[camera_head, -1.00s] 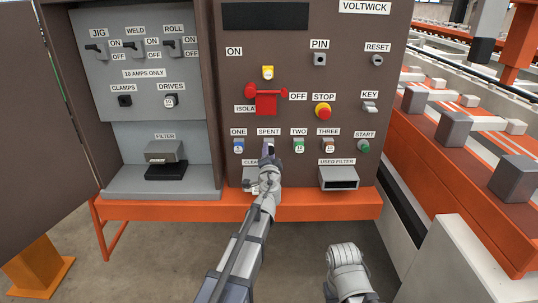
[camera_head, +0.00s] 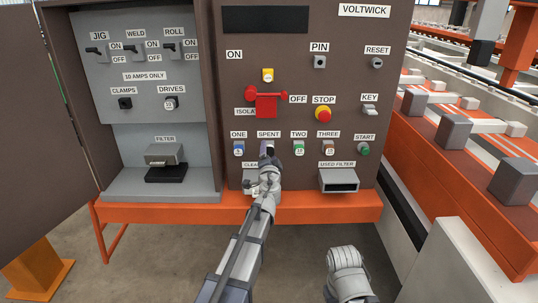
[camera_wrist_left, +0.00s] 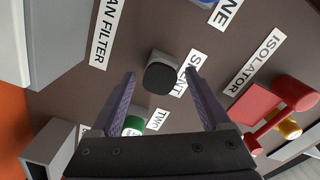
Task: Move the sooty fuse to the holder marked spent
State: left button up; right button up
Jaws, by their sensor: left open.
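The sooty fuse (camera_wrist_left: 160,77) shows in the left wrist view as a dark, rounded end standing out from the grey holder marked SPENT (camera_wrist_left: 164,58). My left gripper (camera_wrist_left: 160,76) is open, its two fingers on either side of the fuse with a gap to each. In the head view my left gripper (camera_head: 268,150) is in front of the spent holder, just below the SPENT label (camera_head: 268,134), and hides most of it. The CLAMPS holder (camera_head: 125,103) in the left cabinet looks dark, with no pale fuse face.
Fuses ONE (camera_head: 239,148), TWO (camera_head: 299,147) and THREE (camera_head: 329,147) flank the spent holder. The red isolator handle (camera_head: 266,105) juts out above. The used filter box (camera_head: 338,181) is lower right. The open cabinet door (camera_head: 45,130) stands at left.

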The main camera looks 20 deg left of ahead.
pick_arm(q)
jog(key=v, duration=0.7)
jog(key=shift+s, duration=0.4)
jog(key=shift+d, duration=0.1)
dwell(0.4)
jog(key=s+d+f+n+g, duration=0.4)
jog(key=s+f+n+g, duration=0.45)
jog(key=s+f, duration=0.65)
jog(key=s+d+f+m+g+h, duration=0.25)
jog(key=s+d+g, duration=0.2)
jog(key=s, duration=0.35)
jog(key=s+d+f+m+g+h, duration=0.1)
jog(key=s+d+f+g, duration=0.3)
jog(key=s+d, duration=0.3)
notch_tip(320, 180, up, 33)
jog(key=s+p, duration=0.2)
jog(key=p, duration=3.1)
jog(key=shift+g, duration=0.3)
